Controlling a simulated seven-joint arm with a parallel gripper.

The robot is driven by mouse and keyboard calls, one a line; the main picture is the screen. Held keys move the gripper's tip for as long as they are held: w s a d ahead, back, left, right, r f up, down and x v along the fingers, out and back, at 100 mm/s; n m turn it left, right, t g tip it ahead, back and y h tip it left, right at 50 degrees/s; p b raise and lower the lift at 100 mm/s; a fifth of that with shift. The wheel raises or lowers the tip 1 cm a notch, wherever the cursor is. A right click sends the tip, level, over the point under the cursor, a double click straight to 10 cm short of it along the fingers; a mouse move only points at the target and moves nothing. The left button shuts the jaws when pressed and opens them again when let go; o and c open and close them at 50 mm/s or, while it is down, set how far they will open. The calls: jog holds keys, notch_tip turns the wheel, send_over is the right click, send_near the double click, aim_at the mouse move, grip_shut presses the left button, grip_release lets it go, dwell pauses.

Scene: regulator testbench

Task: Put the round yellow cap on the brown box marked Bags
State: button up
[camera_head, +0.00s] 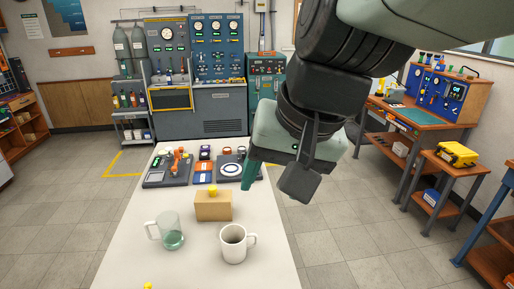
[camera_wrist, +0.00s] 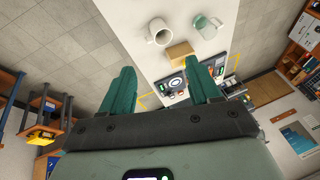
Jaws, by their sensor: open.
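A brown box (camera_head: 213,208) stands on the white table, and it also shows in the wrist view (camera_wrist: 180,52). No writing on it is readable. A small yellow round piece (camera_head: 212,190) appears at the box's top; I cannot tell whether it rests on the box or stands just behind. Another small yellow piece (camera_head: 148,285) is cut off by the bottom edge of the head view. My gripper (camera_wrist: 162,72) is open and empty, its two teal fingers wide apart. In the head view it hangs above the table, to the right of the box.
A clear greenish glass mug (camera_head: 168,232) and a white mug (camera_head: 233,243) stand in front of the box. Dark device trays (camera_head: 168,172) and small parts lie behind it. A workbench (camera_head: 420,112) stands at the right.

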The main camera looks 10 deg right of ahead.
jog(key=s+d+r+n+t+h, duration=0.1)
jog(key=s+d+n+h, duration=0.1)
jog(key=s+d, duration=0.2)
jog(key=shift+s+t, duration=0.3)
jog(key=shift+s, duration=0.05)
dwell(0.9)
